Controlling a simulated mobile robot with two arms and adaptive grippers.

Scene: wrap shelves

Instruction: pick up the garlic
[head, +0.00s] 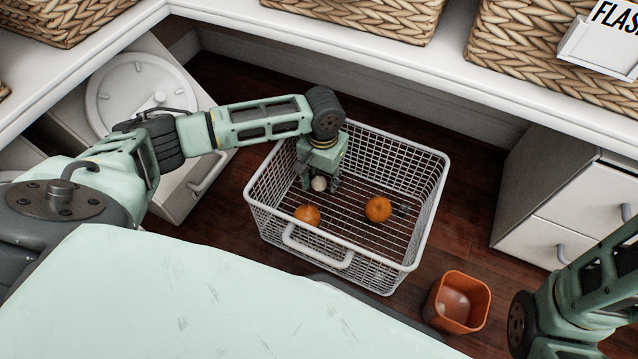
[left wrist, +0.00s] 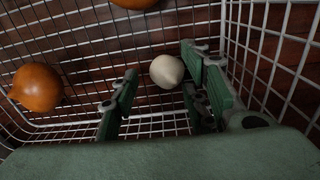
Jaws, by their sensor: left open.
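The garlic (head: 319,183) is a small whitish bulb inside the white wire basket (head: 350,262). My left gripper (head: 318,178) reaches down into the basket over it. In the left wrist view the garlic (left wrist: 167,71) lies between the open fingers of the left gripper (left wrist: 158,88), close to the right-hand finger; whether it touches that finger I cannot tell. My right arm shows at the lower right of the head view, but its gripper is out of the picture.
Two orange round fruits or onions lie in the basket, one at the front (head: 307,215) and one to the right (head: 377,209). An orange bin (head: 458,302) stands right of the basket. White drawers (head: 570,215) stand at the right, and a shelf with woven baskets (head: 365,15) runs behind.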

